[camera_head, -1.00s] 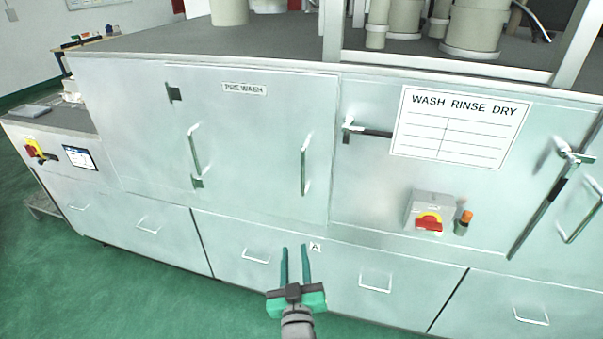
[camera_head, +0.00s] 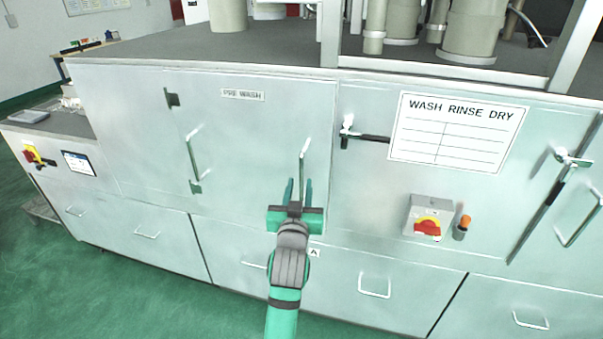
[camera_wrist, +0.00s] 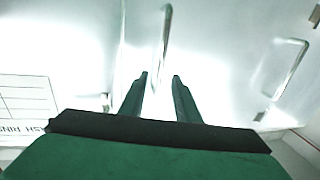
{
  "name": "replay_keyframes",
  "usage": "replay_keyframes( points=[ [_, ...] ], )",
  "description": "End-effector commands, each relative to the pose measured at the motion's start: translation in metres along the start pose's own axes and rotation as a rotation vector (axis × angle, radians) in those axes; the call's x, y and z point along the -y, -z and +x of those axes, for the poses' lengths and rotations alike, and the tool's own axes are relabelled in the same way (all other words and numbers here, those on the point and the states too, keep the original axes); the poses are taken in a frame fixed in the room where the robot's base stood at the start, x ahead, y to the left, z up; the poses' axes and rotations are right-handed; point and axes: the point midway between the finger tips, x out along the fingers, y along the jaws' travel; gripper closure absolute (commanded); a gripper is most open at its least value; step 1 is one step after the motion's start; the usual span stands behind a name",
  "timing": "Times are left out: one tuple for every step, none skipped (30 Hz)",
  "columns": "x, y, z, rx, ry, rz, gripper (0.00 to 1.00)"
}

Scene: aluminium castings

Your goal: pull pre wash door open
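The pre wash door (camera_head: 245,130) is a pale metal panel labelled PRE WASH (camera_head: 243,95), flush with the machine front. It has hinges at its left and a vertical bar handle (camera_head: 304,160) near its right edge. My gripper (camera_head: 299,186) is in front of the handle's lower end, fingers pointing up toward it. In the wrist view my gripper (camera_wrist: 160,85) is open and empty. The handle (camera_wrist: 163,45) shows ahead between the two fingers, its end near the fingertips. I cannot tell whether the fingers stand around the bar or short of it.
A second bar handle (camera_head: 193,155) is to the left. A latch (camera_head: 365,136), a sign (camera_head: 456,131) and a red-yellow switch box (camera_head: 429,217) are to the right. Drawers with small handles (camera_head: 375,287) run below. Green floor is free in front.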

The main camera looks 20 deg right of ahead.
Motion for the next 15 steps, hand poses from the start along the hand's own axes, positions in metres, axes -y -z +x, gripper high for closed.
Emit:
replay_keyframes(
  points=[
    [0.0, 0.001, 0.01, 0.0, -0.001, 0.003, 0.71],
    [0.0, 0.001, 0.016, 0.0, 0.0, 0.003, 0.71],
    [0.0, 0.001, 0.023, 0.001, 0.0, 0.002, 0.71],
    [0.0, 0.001, 0.028, 0.0, -0.001, 0.001, 0.71],
    [0.0, 0.001, 0.033, 0.0, -0.001, 0.002, 0.71],
    [0.0, 0.001, 0.039, 0.0, -0.001, 0.002, 0.71],
    [0.0, 0.0, 0.044, 0.001, 0.0, 0.002, 0.71],
    [0.0, 0.001, 0.048, 0.0, 0.0, 0.002, 0.71],
    [0.0, 0.0, 0.053, 0.0, 0.0, 0.001, 0.71],
    [0.0, 0.0, 0.057, 0.0, 0.0, 0.002, 0.71],
    [0.0, 0.0, 0.06, -0.001, 0.0, 0.002, 0.71],
    [0.0, 0.0, 0.063, 0.0, 0.0, 0.002, 0.71],
    [0.0, 0.0, 0.066, 0.0, 0.0, 0.001, 0.71],
    [0.0, 0.0, 0.067, 0.0, 0.0, 0.0, 0.71],
    [0.0, 0.0, 0.069, 0.0, 0.0, 0.0, 0.71]
  ],
)
